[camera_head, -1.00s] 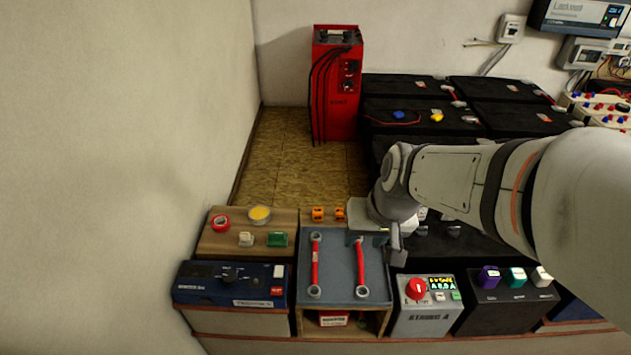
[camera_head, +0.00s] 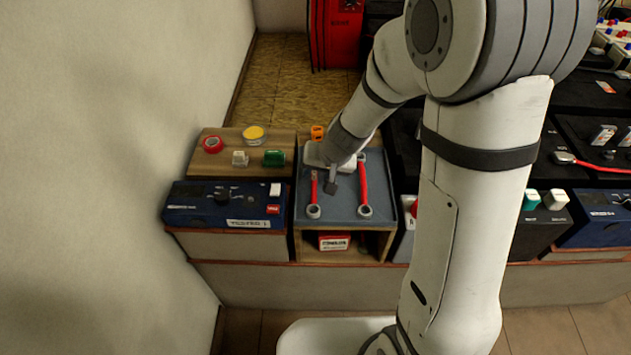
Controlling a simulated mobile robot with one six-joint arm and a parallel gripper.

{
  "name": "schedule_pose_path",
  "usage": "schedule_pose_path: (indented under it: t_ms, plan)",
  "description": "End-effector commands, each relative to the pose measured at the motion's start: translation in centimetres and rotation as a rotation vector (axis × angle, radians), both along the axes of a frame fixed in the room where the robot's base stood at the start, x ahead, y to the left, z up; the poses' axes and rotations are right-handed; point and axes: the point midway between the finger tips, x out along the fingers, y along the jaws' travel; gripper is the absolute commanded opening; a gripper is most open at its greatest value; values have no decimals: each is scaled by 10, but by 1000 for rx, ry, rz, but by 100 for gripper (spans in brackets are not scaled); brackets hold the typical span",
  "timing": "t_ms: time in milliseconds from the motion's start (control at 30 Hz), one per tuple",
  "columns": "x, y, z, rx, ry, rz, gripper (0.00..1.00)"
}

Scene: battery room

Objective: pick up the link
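Two red links with grey ring ends lie on the blue-grey tray top (camera_head: 340,213). The left link (camera_head: 314,190) and the right link (camera_head: 364,187) run roughly parallel, front to back. My gripper (camera_head: 331,186) is over the tray's back half, close to the left link and between the two. It hides the back end of the left link. Its finger part is small and seen from above, so I cannot tell its opening or whether it touches the left link. The right link is apart from it.
A wooden board (camera_head: 212,162) on the left holds red tape (camera_head: 212,143), a yellow-topped round tin (camera_head: 253,134) and small blocks. A blue tester (camera_head: 222,204) stands in front of it. Black batteries fill the right. An orange piece (camera_head: 317,132) sits behind the tray.

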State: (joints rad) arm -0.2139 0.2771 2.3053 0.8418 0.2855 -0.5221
Motion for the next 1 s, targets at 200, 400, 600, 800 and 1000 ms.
schedule_pose_path:
  t_ms: [200, 400, 600, 800, 1000]
  plan:
    - [6, 5, -18, 0, 0, -1, 39]
    - [6, 5, -17, 0, -1, -1, 39]
    - [6, 5, -17, 0, -1, -1, 22]
    - [6, 4, -17, 0, -1, -1, 6]
    - [6, 4, -17, -1, -1, -1, 0]
